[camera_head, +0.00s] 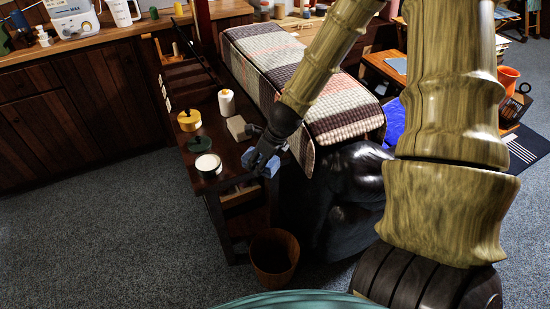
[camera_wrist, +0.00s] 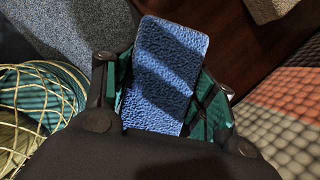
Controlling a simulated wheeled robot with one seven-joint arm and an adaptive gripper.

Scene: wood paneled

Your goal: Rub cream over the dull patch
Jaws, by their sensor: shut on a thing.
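My gripper (camera_head: 264,158) is shut on a blue textured pad (camera_head: 253,162), at the near right edge of the dark wooden table (camera_head: 222,187). In the wrist view the pad (camera_wrist: 165,75) sits between the two green-lined fingers, its broad face showing. An open round tin with a pale top (camera_head: 208,164), perhaps the cream, stands on the table left of the gripper. A dark green round lid or tin (camera_head: 199,144) lies just behind it. A glossy black rounded form (camera_head: 345,190) stands right of the table, partly behind my arm. I cannot make out a dull patch.
A yellow tin (camera_head: 189,120), a white roll (camera_head: 227,101) and a beige block (camera_head: 237,128) stand on the table. A checked blanket (camera_head: 300,75) covers the long raised form to the right. A brown bin (camera_head: 274,257) stands on the floor in front. Open carpet lies left.

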